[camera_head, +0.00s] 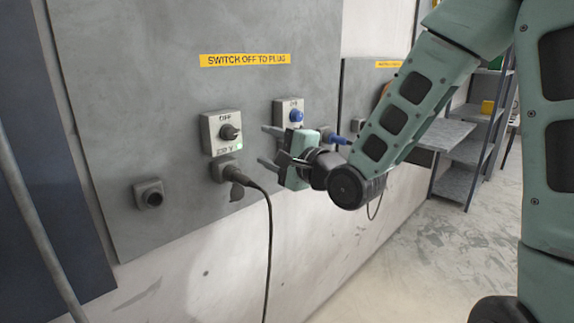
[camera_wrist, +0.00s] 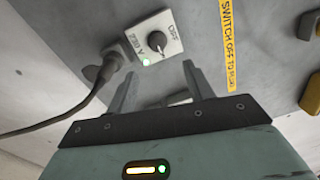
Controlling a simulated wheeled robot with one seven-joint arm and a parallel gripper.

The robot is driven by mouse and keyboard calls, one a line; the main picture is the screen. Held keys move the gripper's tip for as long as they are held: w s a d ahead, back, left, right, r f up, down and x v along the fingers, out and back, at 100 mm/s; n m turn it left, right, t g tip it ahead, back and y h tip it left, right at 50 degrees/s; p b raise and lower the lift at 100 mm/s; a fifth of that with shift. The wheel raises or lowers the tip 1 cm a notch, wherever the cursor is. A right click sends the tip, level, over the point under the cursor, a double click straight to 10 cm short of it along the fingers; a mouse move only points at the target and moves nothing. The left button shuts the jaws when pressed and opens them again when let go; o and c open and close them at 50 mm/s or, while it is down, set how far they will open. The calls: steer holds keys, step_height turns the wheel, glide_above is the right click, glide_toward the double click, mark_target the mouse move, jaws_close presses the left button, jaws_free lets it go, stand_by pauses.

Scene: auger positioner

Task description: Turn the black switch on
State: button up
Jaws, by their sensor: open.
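The black switch (camera_head: 229,132) is a round knob on a light square plate marked "OFF" and "230 V", on the grey wall panel. In the wrist view the black switch (camera_wrist: 158,41) is ahead of the fingers, its plate tilted in the picture, with a small greenish-white light near the "230 V" mark. My gripper (camera_head: 268,146) is open, with nothing between its fingers. It is right of the black switch in the head view and apart from it. In the wrist view my gripper (camera_wrist: 158,82) shows both fingers, spread, below the plate.
A black plug (camera_head: 233,176) with a hanging cable sits in a socket below the switch. An empty socket (camera_head: 150,194) is lower left. A blue switch (camera_head: 296,115) is to the right, near my gripper. A yellow label (camera_head: 245,60) reads "SWITCH OFF TO PLUG".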

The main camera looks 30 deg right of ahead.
steer(key=b+v, duration=0.2)
steer(key=b, duration=0.2)
steer(key=b+v, duration=0.3)
steer(key=b, duration=0.1)
steer(key=shift+f, duration=0.25)
stand_by(0.5)
